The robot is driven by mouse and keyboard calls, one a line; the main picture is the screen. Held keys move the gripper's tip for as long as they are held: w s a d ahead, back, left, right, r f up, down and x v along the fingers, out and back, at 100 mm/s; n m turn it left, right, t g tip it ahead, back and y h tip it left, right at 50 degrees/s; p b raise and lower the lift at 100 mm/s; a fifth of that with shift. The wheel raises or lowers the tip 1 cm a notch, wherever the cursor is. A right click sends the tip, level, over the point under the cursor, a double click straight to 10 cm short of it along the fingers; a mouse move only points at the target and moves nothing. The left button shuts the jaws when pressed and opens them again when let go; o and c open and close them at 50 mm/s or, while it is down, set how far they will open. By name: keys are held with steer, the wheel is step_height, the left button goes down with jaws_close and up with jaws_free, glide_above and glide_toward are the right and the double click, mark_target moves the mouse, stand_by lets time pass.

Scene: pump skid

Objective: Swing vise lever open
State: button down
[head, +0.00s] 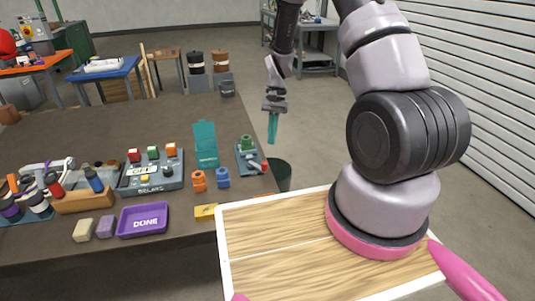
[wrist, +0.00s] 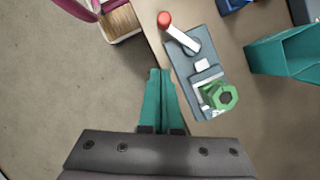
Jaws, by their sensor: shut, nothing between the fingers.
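The vise is a blue-grey block (head: 242,158) near the right edge of the brown table; the wrist view shows its base (wrist: 208,45) from above. A green hexagonal part (wrist: 221,96) sits at one end, beside pale jaws. The white lever (wrist: 182,38) ends in a red ball (wrist: 164,19) that reaches past the base's corner; the red tip also shows in the head view (head: 265,166). My gripper (head: 272,140) has teal fingers, shut and empty, pointing down. In the wrist view the fingertips (wrist: 160,72) are beside the base's long side, apart from the lever.
A teal upright holder (head: 205,145), orange (head: 199,181) and blue (head: 222,178) parts, a relay box (head: 151,187) and a purple tray (head: 142,219) stand left of the vise. A dark bin (head: 280,174) is beyond the table edge.

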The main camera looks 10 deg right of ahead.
steer(key=s+f, duration=0.1)
steer(key=s+a+f, duration=0.2)
steer(key=shift+s+f, duration=0.25)
steer(key=shift+s, duration=0.05)
steer(key=shift+s+a, duration=0.35)
steer(key=shift+s, duration=0.25)
steer(key=shift+m, duration=0.3)
steer(key=shift+a+m+y, duration=0.1)
steer(key=shift+m+y, duration=0.2)
steer(key=shift+m, duration=0.2)
